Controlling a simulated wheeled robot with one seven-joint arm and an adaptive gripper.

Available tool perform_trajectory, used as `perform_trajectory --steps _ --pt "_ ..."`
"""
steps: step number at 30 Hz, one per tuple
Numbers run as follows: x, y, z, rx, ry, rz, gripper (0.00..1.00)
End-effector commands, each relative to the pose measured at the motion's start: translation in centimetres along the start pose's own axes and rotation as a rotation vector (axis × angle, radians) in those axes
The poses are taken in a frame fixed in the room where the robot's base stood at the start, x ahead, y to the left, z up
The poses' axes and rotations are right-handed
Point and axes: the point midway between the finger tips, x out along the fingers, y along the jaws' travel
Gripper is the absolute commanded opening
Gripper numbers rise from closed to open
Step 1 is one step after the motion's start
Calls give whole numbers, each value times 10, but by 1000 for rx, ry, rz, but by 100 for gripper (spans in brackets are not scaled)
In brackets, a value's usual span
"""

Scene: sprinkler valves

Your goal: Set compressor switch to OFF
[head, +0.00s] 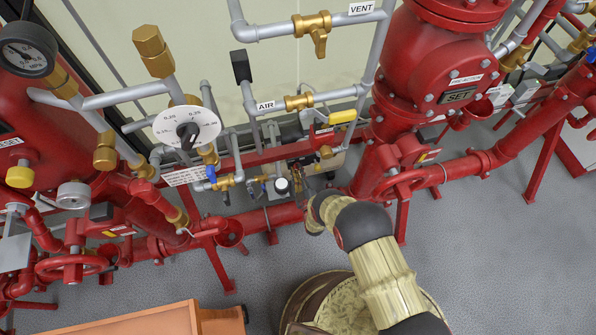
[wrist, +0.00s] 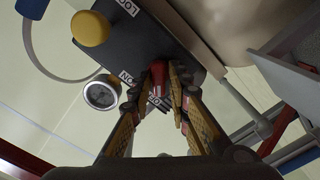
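The switch is a small red lever (wrist: 158,76) on the underside of a dark grey box (wrist: 110,42) in the wrist view. A white ON label (wrist: 127,77) sits to its left. Another small white label (wrist: 160,102), hard to read, shows between my fingers. My gripper (wrist: 156,92) reaches up to the box, with one finger on each side of the red lever. The fingers are apart and their tips are very close to it. I cannot tell whether they press on it. In the head view my arm's end is among the pipework, and the fingers are too small to make out.
A yellow knob (wrist: 90,28) and a round gauge (wrist: 102,93) are close to my fingers. A grey pipe (wrist: 245,105) runs on the right. In the head view, brass valves (head: 313,30), red pipes (head: 275,215) and a white dial (head: 186,125) crowd the area. The grey floor (head: 500,260) is open at right.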

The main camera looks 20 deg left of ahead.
Motion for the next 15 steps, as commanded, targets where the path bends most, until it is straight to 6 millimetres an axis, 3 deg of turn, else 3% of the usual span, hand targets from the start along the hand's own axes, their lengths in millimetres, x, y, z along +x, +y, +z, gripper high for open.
perform_trajectory --steps 6,15 --pt "1 1 0 1 1 2 31" --pt "-1 1 0 1 1 2 31"
